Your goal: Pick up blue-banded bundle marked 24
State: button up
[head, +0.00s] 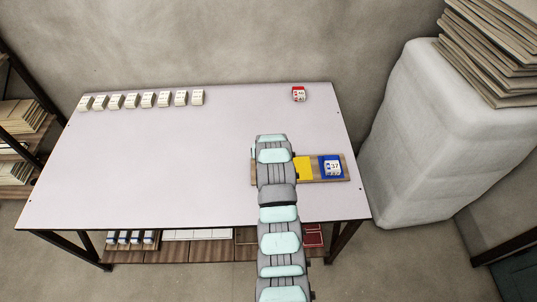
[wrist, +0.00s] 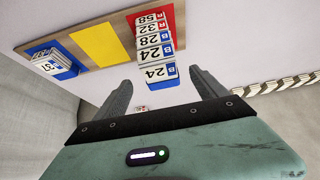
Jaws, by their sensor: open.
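The blue-banded bundle marked 24 (wrist: 160,76) shows in the wrist view at the near end of a stack of banded bundles. The number 24 with a B reads on two of its faces, or on two bundles; I cannot tell which. Beyond it the stack shows 28 (wrist: 154,40), 32 and 58. My gripper (wrist: 161,75) is open, with the 24 bundle appearing between its fingertips. No contact shows, and the depth between fingers and bundle is unclear. In the head view my arm hides the gripper and the stack.
The board has a yellow pad (head: 303,168) and a blue pad (head: 322,174) holding a bundle marked 37 (head: 333,168). A red-banded bundle (head: 298,94) lies at the table's back right. Several white bundles (head: 147,99) line the back left. The table's middle (head: 170,155) is clear.

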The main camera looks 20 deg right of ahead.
jog(key=shift+w+d+f, duration=0.15)
jog(key=shift+w+f, duration=0.4)
jog(key=shift+w, duration=0.15)
jog(key=shift+x, duration=1.05)
jog(key=shift+s, duration=0.1)
jog(key=c, duration=1.5)
